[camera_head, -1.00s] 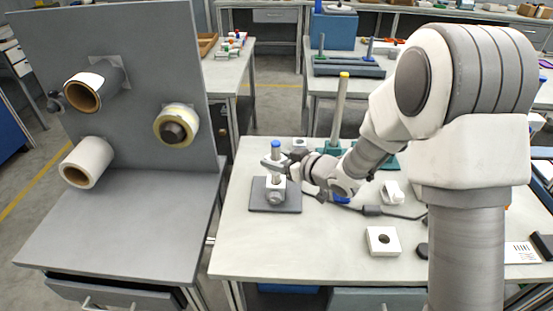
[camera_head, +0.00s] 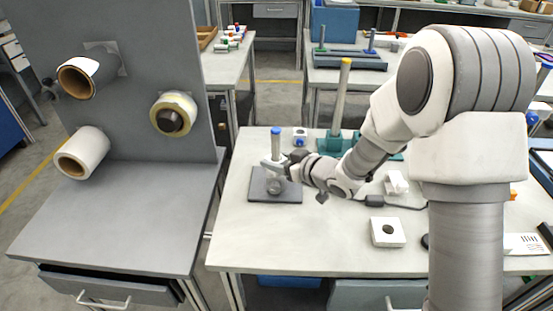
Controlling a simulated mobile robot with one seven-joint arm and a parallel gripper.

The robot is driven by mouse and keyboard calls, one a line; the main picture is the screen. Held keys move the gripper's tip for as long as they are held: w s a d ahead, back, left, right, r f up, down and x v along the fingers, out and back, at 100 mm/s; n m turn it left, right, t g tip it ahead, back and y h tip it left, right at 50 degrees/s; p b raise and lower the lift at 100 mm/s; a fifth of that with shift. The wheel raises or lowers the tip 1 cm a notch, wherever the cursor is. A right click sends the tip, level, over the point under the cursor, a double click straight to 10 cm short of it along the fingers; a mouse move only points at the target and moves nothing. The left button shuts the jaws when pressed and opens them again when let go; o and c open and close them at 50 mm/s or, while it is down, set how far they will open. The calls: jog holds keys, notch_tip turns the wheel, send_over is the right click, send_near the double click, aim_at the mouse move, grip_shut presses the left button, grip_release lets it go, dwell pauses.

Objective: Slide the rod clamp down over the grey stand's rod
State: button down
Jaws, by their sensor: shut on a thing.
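The grey stand (camera_head: 291,194) is a dark flat plate near the table's left edge, with an upright pale rod (camera_head: 276,146) tipped in blue. The rod clamp (camera_head: 271,163) is a small grey piece around the rod, below its blue tip. My gripper (camera_head: 288,168) reaches in from the right and is shut on the clamp. A round grey knob-like part (camera_head: 279,186) shows low at the rod, just above the plate. The fingertips and the clamp's bore are too small to see clearly.
A teal stand (camera_head: 333,146) with a tall yellow-tipped rod stands behind my arm. A small white block with a blue spot (camera_head: 299,137) lies behind the grey stand. A white square block with a hole (camera_head: 387,232) lies at the front right. A grey panel with rolls (camera_head: 140,60) rises at left.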

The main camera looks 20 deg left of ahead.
jog(key=shift+f, duration=0.35)
jog(key=shift+c, duration=0.8)
grip_release()
jog(key=shift+d, duration=0.1)
jog(key=p+v, duration=0.2)
jog(key=v, duration=1.5)
jog(key=shift+r+p, duration=0.15)
jog(key=shift+p, duration=0.2)
jog(key=shift+d, duration=0.1)
